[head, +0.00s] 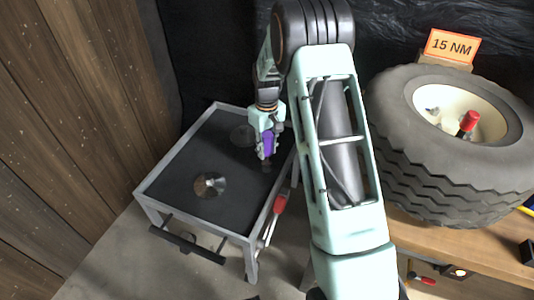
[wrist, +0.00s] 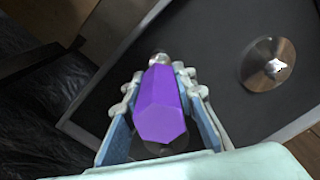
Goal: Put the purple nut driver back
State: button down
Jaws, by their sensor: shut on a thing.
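The purple nut driver (head: 267,144) is in my gripper (head: 266,152) above the cart's dark top, toward its right side in the head view. In the wrist view, the purple nut driver (wrist: 161,103) has a faceted handle pointing at the camera. The fingers of my gripper (wrist: 162,85) press on both its sides. Its metal end points down toward the cart top; whether it touches is unclear. The cart (head: 170,203) has a grey frame and a black mat.
A shiny metal disc (head: 209,185) lies on the cart top and also shows in the wrist view (wrist: 269,64). A dark round thing (head: 243,135) lies behind my gripper. A red-handled tool (head: 279,204) hangs at the cart's right side. A tyre (head: 440,150) rests on a wooden bench (head: 450,243) at right.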

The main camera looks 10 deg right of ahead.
aim_at(267, 134)
jog(key=shift+f, duration=0.85)
jog(key=shift+f, duration=0.1)
jog(key=c, duration=1.6)
grip_release()
notch_tip(267, 134, up, 12)
jog(key=shift+r+p, duration=0.15)
jog(key=shift+p, duration=1.05)
